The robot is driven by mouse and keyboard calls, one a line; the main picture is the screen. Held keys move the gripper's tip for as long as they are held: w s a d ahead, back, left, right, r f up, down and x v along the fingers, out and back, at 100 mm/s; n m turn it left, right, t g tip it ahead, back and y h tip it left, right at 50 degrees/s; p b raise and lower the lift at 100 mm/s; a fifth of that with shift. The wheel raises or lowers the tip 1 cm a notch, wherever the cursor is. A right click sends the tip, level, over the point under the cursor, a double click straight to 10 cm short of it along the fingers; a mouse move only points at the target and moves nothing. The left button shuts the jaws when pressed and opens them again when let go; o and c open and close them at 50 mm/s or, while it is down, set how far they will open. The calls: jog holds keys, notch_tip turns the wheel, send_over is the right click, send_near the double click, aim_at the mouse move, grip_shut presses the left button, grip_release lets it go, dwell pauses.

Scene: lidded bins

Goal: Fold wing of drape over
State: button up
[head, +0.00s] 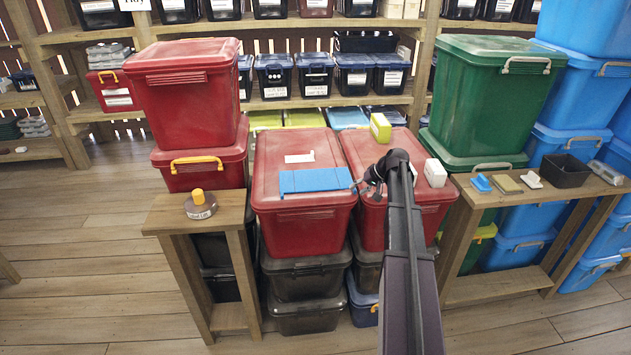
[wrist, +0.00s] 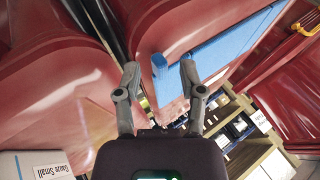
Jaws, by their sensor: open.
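A blue drape (head: 315,181) lies flat as a long strip across the lid of the left red bin (head: 270,215). In the wrist view the drape (wrist: 222,48) runs toward the upper right, and a small blue end piece (wrist: 158,64) shows between my fingertips. I cannot tell whether that piece stands up or lies flat. My gripper (head: 364,186) is at the drape's right end, over the gap between the two red bins. In the wrist view my gripper (wrist: 159,72) is open, with a finger on each side of the end piece. No contact is clear.
The right red bin (head: 365,155) carries a yellow-green box (head: 380,127) and a white box (head: 435,173). Stacked red bins (head: 190,95) rise at left, a green bin (head: 490,95) at right. Wooden stands (head: 180,215) flank the front.

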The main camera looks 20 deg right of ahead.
jog(key=shift+s+a+r+p, duration=0.1)
jog(key=shift+s+r+p, duration=0.15)
jog(key=shift+s, duration=0.45)
jog(key=shift+s+d+r+p, duration=0.1)
jog(key=shift+s+r+p, duration=0.1)
jog(key=shift+s, duration=0.5)
jog(key=shift+s+a+r+p, duration=0.1)
jog(key=shift+s+r+p, duration=0.15)
jog(key=shift+s, duration=0.45)
jog(key=shift+r, duration=0.1)
jog(key=shift+r+p, duration=1.95)
jog(key=shift+p, duration=0.05)
jog(key=shift+a, duration=0.1)
jog(key=s+a+f+n+g+h, duration=0.1)
jog(key=s+a+g, duration=0.1)
jog(key=s+a, duration=0.4)
jog(key=s+a+f+n+g+h, duration=0.1)
jog(key=s+a, duration=0.6)
jog(key=a, duration=0.9)
jog(key=s+a+f+n+g+h, duration=0.2)
jog(key=s+a, duration=0.4)
jog(key=a, duration=0.5)
jog(key=shift+s+a+g+h, duration=0.2)
jog(key=shift+g+h, duration=0.2)
jog(key=shift+h, duration=0.1)
